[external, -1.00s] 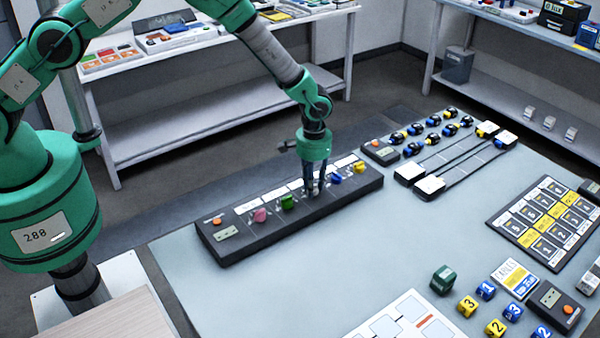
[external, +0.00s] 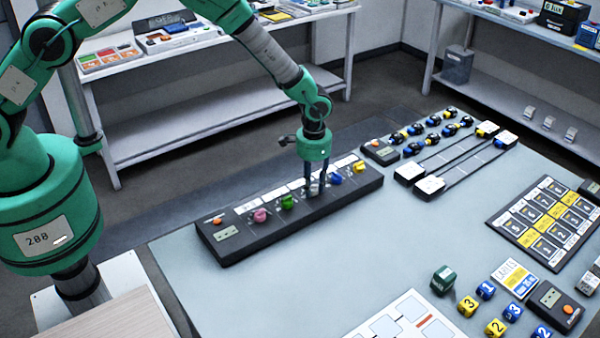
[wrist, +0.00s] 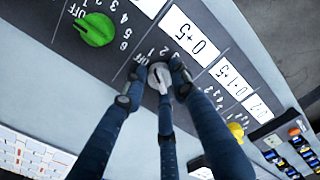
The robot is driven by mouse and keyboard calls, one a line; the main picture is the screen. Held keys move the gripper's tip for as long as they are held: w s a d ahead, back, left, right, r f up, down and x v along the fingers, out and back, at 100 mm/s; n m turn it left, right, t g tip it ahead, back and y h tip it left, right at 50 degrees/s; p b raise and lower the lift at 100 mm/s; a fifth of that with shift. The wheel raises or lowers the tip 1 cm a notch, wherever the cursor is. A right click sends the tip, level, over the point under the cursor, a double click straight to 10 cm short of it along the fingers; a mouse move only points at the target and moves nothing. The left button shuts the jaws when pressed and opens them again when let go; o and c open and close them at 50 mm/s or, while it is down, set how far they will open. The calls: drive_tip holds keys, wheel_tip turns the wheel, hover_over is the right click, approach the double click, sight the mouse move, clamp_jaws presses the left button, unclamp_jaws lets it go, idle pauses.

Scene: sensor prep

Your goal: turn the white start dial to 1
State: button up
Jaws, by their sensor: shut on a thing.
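The dark control panel (external: 290,222) lies along the back edge of the table with a row of coloured dials. The white dial (wrist: 158,76) sits below the "0+5" label in the wrist view; only part of it shows between the fingers. My gripper (external: 315,188) points straight down over the panel and is shut on the white dial. In the wrist view, my gripper's fingers (wrist: 154,82) are around the dial. Printed OFF, 1, 2 and 3 marks show beside it. I cannot tell which mark the dial points at.
The green dial (external: 287,202) and pink dial (external: 260,215) are left of my gripper. The blue dial (external: 336,178) is close on its right, then the yellow dial (external: 359,167). A small box with an orange button (external: 381,152) stands past the panel's right end. Bare tabletop lies in front.

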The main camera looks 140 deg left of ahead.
sight(313, 185)
drive_tip(key=o, duration=1.2)
drive_tip(key=shift+c, duration=0.2)
drive_tip(key=shift+r, duration=0.1)
wheel_tip(313, 185, up, 12)
drive_tip(key=shift+w, duration=0.1)
